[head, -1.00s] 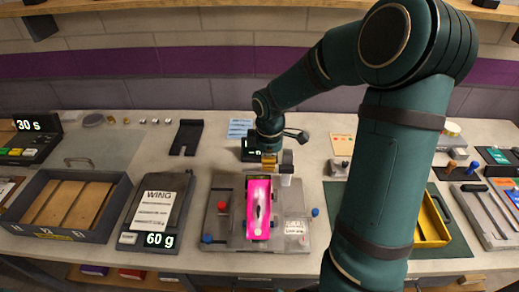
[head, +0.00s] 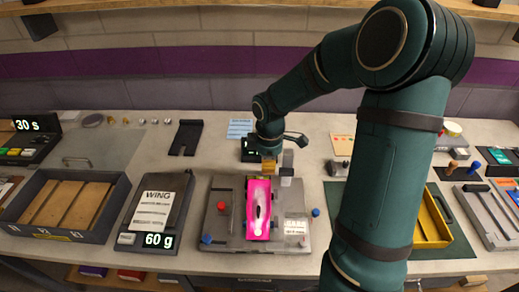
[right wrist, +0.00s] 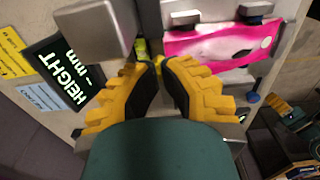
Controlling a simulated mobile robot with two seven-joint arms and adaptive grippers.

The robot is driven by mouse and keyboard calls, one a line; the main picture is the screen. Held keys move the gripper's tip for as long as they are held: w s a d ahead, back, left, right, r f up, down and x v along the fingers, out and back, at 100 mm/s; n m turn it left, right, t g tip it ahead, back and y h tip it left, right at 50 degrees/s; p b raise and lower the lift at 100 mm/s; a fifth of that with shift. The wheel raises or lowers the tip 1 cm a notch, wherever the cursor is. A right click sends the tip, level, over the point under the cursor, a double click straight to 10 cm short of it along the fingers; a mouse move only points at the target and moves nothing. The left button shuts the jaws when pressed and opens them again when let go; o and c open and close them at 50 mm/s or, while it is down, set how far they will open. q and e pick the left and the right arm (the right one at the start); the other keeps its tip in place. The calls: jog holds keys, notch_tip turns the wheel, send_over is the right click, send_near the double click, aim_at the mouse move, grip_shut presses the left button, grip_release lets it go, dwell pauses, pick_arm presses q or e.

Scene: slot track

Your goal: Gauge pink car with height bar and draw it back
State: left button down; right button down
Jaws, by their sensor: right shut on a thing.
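The pink car (head: 258,208) sits lengthwise on the grey track fixture (head: 228,235) in the head view. Part of it also shows at the upper right of the right wrist view (right wrist: 225,38). My right gripper (head: 268,170) is low at the car's far end. In the right wrist view its yellow fingers (right wrist: 160,62) are closed on what looks like the yellow-green end of the height bar (right wrist: 141,48); the fingers mostly hide it. A grey gauge post (head: 287,172) stands just right of the gripper. The height display (right wrist: 72,72) shows no number. My left gripper is not in view.
A wing scale (head: 155,212) reading 60 g and a wooden-slatted tray (head: 68,235) stand left of the fixture. A yellow tray (head: 432,225) lies to the right, partly behind my right arm. A red button (head: 222,206) is beside the car.

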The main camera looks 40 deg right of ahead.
jog(key=shift+f+b, duration=0.55)
jog(key=shift+f, duration=0.3)
dwell(0.4)
jog(key=shift+r, duration=0.15)
dwell(0.7)
notch_tip(320, 180, up, 5)
jog(key=p, duration=0.4)
jog(key=shift+r+p, duration=0.2)
jog(key=shift+p, duration=0.15)
jog(key=shift+r+p, duration=1)
jog(key=shift+r, duration=0.25)
jog(key=shift+f, duration=0.1)
